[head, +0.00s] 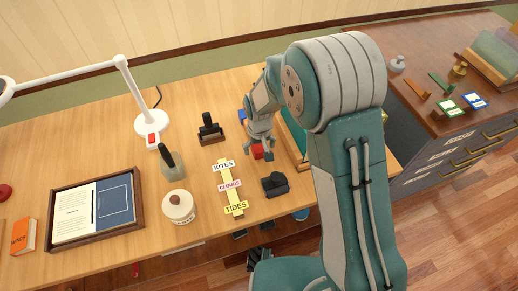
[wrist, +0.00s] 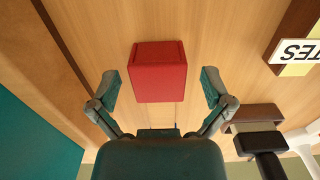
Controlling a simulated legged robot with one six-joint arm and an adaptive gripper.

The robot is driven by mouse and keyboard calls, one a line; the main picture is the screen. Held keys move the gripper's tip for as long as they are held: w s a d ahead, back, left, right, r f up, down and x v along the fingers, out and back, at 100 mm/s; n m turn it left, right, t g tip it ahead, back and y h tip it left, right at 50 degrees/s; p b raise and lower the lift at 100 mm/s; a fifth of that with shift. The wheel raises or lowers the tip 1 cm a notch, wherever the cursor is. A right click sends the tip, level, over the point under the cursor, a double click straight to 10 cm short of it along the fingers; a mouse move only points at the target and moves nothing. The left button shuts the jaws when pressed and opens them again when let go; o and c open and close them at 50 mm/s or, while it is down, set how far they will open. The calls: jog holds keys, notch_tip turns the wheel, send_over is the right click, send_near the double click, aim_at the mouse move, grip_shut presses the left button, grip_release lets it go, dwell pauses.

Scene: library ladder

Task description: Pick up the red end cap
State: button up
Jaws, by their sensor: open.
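The red end cap (wrist: 158,72) is a small red block on the wooden table, in the middle of the wrist view between and ahead of my fingers. In the head view the red end cap (head: 257,151) shows partly, right beside my fingers. My gripper (wrist: 162,88) is open and empty, with one finger to each side of the cap and a gap on both sides. In the head view my gripper (head: 258,153) hangs low over the table, pointing down. I cannot tell its exact height above the table.
A teal item with a wooden edge (wrist: 30,120) lies close to the left of the cap. A black-handled stamp (head: 210,128), yellow label strip (head: 226,187) and black object (head: 275,184) stand nearby. A lamp (head: 130,85), jar (head: 179,207) and framed tray (head: 60,243) are farther left.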

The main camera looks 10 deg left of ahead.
aim_at(259, 147)
jog(key=c, duration=1)
jog(key=shift+r, duration=0.1)
jog(key=shift+r, duration=0.3)
notch_tip(259, 147, up, 2)
jog(key=shift+r, duration=0.15)
jog(key=s+a+r, duration=0.2)
jog(key=s+r, duration=0.8)
jog(key=s, duration=0.3)
jog(key=shift+s+a, duration=0.25)
jog(key=shift+s, duration=0.15)
